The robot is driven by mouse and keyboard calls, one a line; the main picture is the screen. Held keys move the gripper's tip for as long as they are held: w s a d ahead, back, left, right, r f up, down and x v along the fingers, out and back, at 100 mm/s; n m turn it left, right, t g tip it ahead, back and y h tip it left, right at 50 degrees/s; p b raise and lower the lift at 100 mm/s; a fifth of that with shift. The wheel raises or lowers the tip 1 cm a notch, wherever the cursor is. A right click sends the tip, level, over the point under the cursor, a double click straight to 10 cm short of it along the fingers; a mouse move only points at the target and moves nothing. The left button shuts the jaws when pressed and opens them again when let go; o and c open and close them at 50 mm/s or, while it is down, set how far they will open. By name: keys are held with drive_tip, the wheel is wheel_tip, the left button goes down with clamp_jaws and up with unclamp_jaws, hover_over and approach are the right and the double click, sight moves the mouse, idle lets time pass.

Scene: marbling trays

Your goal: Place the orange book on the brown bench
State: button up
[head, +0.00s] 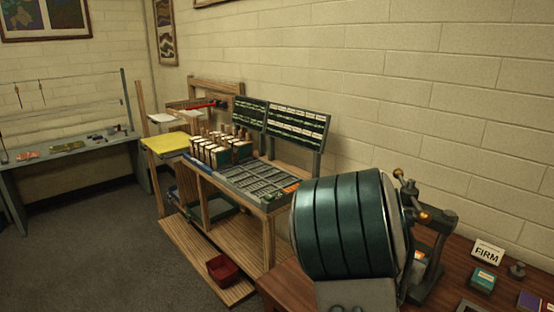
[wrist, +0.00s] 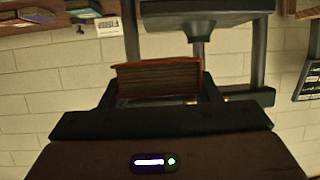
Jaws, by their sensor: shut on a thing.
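The orange book (wrist: 158,80) is held between the two dark fingers of my gripper (wrist: 158,92) in the wrist view. Its orange cover edge and brownish page block face the camera, and the rest of it is hidden. The gripper is shut on it. In the head view I cannot make out the gripper clearly. The brown bench (head: 289,286) is at the lower right of the head view, largely hidden behind a big teal banded shape in front. A strip of its top also shows upside down at the upper left of the wrist view (wrist: 40,27).
A dark press with brass knobs (head: 437,225) stands on the bench. A FIRM sign (head: 487,252) and a teal box (head: 482,279) sit to its right. Left of it is a light wooden stand with a compartment tray (head: 262,186). A red bin (head: 224,269) is low down. A brick wall is behind.

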sight(423, 255)
drive_tip(key=w+a+f+n+y, duration=0.1)
drive_tip(key=a, duration=0.3)
drive_tip(key=w+a+f+n+t+y, duration=0.1)
drive_tip(key=a, duration=0.3)
drive_tip(key=w+a+n+t, duration=0.1)
drive_tip(key=a, duration=0.3)
drive_tip(key=shift+w+a+f+y, duration=0.15)
drive_tip(key=shift+w+f+y, duration=0.25)
drive_tip(key=a+f+n+t+y, duration=0.2)
drive_tip(key=a+n+y, duration=0.1)
drive_tip(key=a, duration=0.8)
drive_tip(key=s+d+r+m+g+h, duration=0.1)
drive_tip(key=d+r+m+h, duration=0.1)
drive_tip(key=d, duration=0.6)
drive_tip(key=s+d+r+m+g+h, duration=0.1)
drive_tip(key=s+d+m+g+h, duration=0.1)
drive_tip(key=d, duration=0.7)
drive_tip(key=s+d+r+m+g+h, duration=0.1)
drive_tip(key=s+d+r+m+h, duration=0.1)
drive_tip(key=d, duration=0.7)
drive_tip(key=shift+s+r+m+g+h, duration=0.1)
drive_tip(key=shift+r+m+g+h, duration=0.2)
drive_tip(key=shift+m, duration=0.1)
